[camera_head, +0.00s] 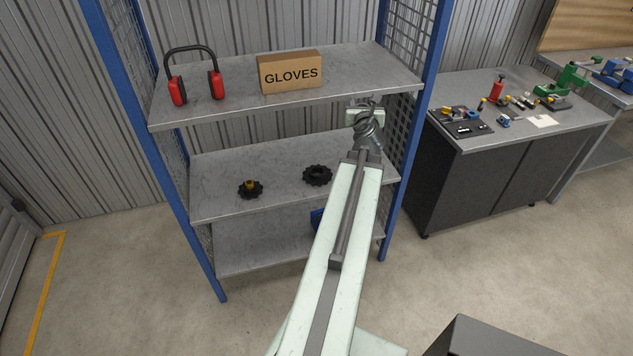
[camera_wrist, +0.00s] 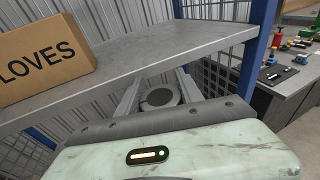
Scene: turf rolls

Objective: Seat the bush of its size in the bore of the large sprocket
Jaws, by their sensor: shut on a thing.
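The large sprocket (camera_head: 306,176) is a black toothed ring lying flat on the middle shelf, with an open bore. My gripper (camera_wrist: 158,98) is shut on a dark grey round bush (camera_wrist: 160,97), seen end-on between the two pale fingers in the wrist view. In the head view my gripper (camera_head: 366,106) is at the right end of the upper shelf, apart from the large sprocket; the held bush cannot be made out there. The wrist view shows no sprocket.
The upper shelf (camera_head: 240,100) holds red ear defenders (camera_head: 193,75) and a GLOVES box (camera_head: 290,72); its board lies close to my gripper. A blue post (camera_head: 425,85) and mesh bound the right side. A blue item (camera_head: 316,217) is partly hidden below. A cluttered workbench (camera_head: 560,123) stands right.

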